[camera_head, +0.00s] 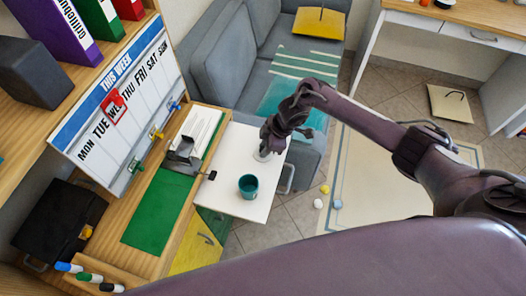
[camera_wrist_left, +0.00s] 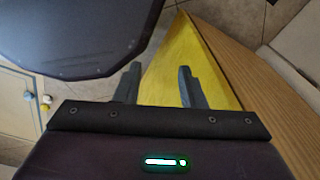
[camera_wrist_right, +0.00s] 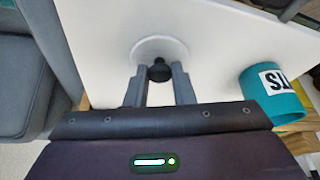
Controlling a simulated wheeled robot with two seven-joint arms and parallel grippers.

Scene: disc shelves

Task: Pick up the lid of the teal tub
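The teal tub (camera_head: 248,187) stands uncovered on the white top; in the right wrist view it (camera_wrist_right: 274,95) shows at the right with black letters on a white label. The lid (camera_wrist_right: 148,47), a pale disc with a black knob, lies on the white top beside the tub. In the head view the lid (camera_head: 263,156) is mostly hidden by my right gripper (camera_head: 268,148). In the right wrist view that gripper (camera_wrist_right: 160,76) has its fingers close against both sides of the knob. My left gripper (camera_wrist_left: 158,75) is open and empty, seen only in its wrist view.
A weekly planner board (camera_head: 125,100) stands behind. A grey sofa (camera_head: 235,75) is beyond. Small balls (camera_head: 325,189) lie on the floor.

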